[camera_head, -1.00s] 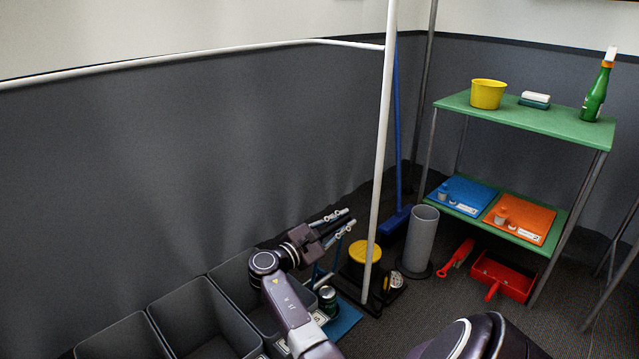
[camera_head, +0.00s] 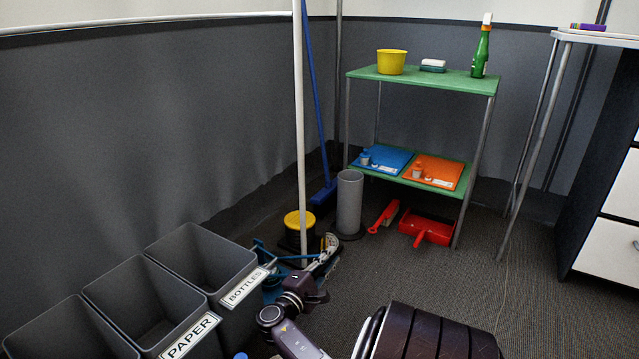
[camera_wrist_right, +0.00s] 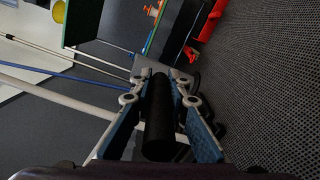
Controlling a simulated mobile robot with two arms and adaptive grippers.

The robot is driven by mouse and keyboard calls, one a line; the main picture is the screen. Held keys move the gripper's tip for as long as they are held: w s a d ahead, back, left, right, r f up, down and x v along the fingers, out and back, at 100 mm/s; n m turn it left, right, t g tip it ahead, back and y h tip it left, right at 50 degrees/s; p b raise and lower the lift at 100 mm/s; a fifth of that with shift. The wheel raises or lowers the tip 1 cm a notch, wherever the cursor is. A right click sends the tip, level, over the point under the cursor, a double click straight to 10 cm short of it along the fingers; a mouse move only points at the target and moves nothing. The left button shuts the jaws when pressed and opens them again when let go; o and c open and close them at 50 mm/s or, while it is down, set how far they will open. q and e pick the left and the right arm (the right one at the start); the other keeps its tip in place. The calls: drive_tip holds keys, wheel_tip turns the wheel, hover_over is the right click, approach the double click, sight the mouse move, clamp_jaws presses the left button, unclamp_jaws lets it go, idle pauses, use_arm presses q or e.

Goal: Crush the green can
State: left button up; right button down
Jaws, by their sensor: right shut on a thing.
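My right gripper (camera_head: 326,258) is low beside the blue can crusher (camera_head: 262,249), at the right of the bins. In the right wrist view its two fingers (camera_wrist_right: 158,84) are closed around a thick black cylinder, which looks like the crusher's handle (camera_wrist_right: 159,125). I cannot make out the green can in either view now; the bins or my gripper and arm may hide it. My left gripper is out of view.
Grey bins stand at lower left, one labelled PAPER (camera_head: 188,338) and one BOTTLES (camera_head: 243,287). A white pole (camera_head: 299,140) rises close behind the gripper. A yellow-topped container (camera_head: 299,218) and grey cylinder (camera_head: 349,203) stand nearby. Floor at right is mostly clear.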

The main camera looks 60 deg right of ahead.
wheel_tip(320, 180, down, 6)
drive_tip(key=s+b, duration=0.1)
drive_tip(key=b, duration=0.1)
drive_tip(key=shift+a, duration=0.15)
drive_tip(key=c, duration=1.8)
unclamp_jaws()
drive_tip(key=shift+c, duration=0.2)
drive_tip(key=shift+r, duration=0.15)
